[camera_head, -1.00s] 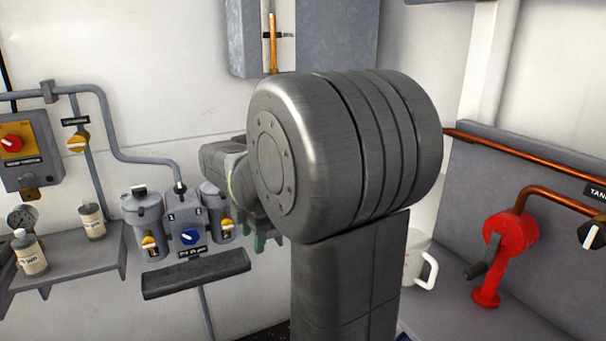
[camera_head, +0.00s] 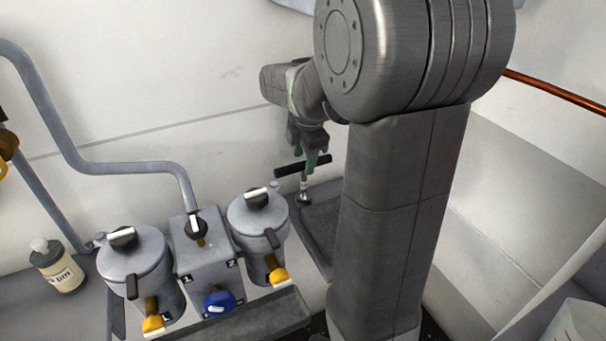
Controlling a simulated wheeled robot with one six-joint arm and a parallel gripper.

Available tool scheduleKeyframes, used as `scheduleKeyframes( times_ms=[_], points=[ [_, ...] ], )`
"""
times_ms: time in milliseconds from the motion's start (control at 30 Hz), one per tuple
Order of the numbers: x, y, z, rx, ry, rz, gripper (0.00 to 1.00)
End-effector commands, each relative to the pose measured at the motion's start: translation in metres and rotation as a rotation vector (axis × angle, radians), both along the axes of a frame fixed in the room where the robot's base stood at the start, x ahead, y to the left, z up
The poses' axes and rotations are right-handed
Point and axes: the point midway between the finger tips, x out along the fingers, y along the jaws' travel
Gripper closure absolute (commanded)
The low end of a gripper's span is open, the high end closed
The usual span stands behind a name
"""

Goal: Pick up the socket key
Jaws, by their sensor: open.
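The socket key (camera_head: 304,195) stands upright, with a black crossbar handle on top and a shiny metal socket end at the bottom. My gripper (camera_head: 310,158), with green fingertips, is at the key's handle, pointing down. The gripper is open. One fingertip overlaps the crossbar in this view, and I cannot tell whether it touches. Part of the handle and shaft is hidden behind the finger.
The key stands at a dark grey tray (camera_head: 322,232). Left of it are two grey lidded canisters (camera_head: 132,262) (camera_head: 257,222) with a valve block (camera_head: 205,265) between them. A labelled bottle (camera_head: 58,268) stands at far left. A pale wall rises behind.

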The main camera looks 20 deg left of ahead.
Motion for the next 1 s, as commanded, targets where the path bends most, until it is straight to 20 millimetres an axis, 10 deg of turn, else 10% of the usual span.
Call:
scheduleKeyframes(
  times_ms=[533,800,1000],
  points=[
    [0.009,0.010,-0.040,0.000,0.000,0.000,0.53],
    [0.009,0.010,-0.040,0.000,0.000,0.000,1.00],
    [0.009,0.010,-0.039,0.001,-0.001,0.000,1.00]
  ],
)
